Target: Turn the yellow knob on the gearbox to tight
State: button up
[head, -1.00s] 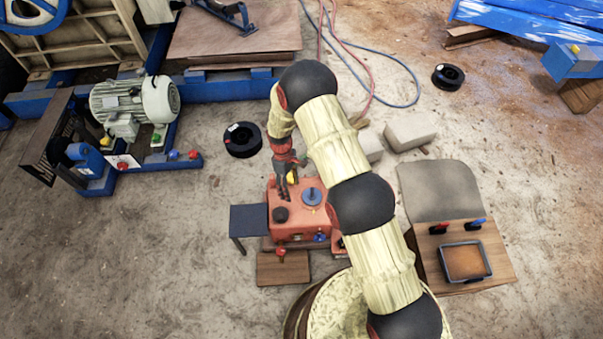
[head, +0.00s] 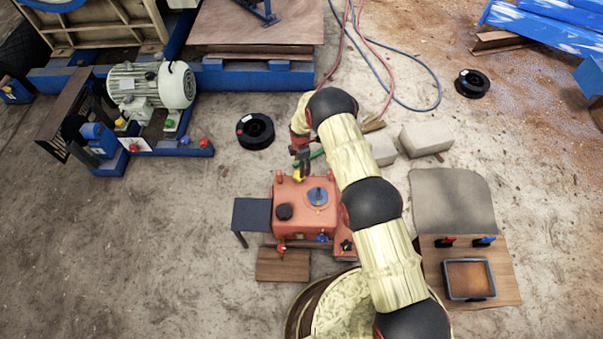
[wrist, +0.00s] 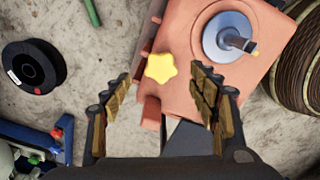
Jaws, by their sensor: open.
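The yellow knob (wrist: 161,67) is star-shaped and sits at the edge of the red gearbox (wrist: 187,30). In the wrist view it lies between my open fingers, a little ahead of their tips. In the head view the yellow knob (head: 299,176) shows at the far edge of the gearbox (head: 301,228), just below my gripper (head: 301,166). My gripper (wrist: 165,88) is open and empty, with padded fingers to either side of the knob. I cannot tell whether any finger touches it.
A dark side table (head: 250,214) stands left of the gearbox. A black spool (head: 255,131) and pale blocks (head: 426,138) lie on the floor beyond. A wooden board with a tray (head: 470,279) is at the right. Open floor lies to the left.

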notch_tip(320, 180, down, 7)
jog(key=shift+f+b, duration=0.15)
jog(key=shift+b, duration=1.1)
jog(key=shift+c, duration=0.4)
jog(key=c, duration=1.1)
jog(key=m, duration=0.2)
jog(key=m+b, duration=0.2)
jog(key=m, duration=0.1)
jog(key=shift+s+m, duration=0.25)
jog(key=shift+m, duration=0.05)
jog(key=m+b, duration=0.1)
jog(key=m, duration=0.4)
jog(key=shift+s+a, duration=0.1)
jog(key=shift+s, duration=0.05)
jog(key=m, duration=0.4)
jog(key=shift+s+a+m, duration=0.1)
jog(key=shift+s+m, duration=0.05)
jog(key=shift+m, duration=0.25)
jog(key=m, duration=0.5)
jog(key=shift+a+m, duration=0.2)
jog(key=shift+m, duration=0.2)
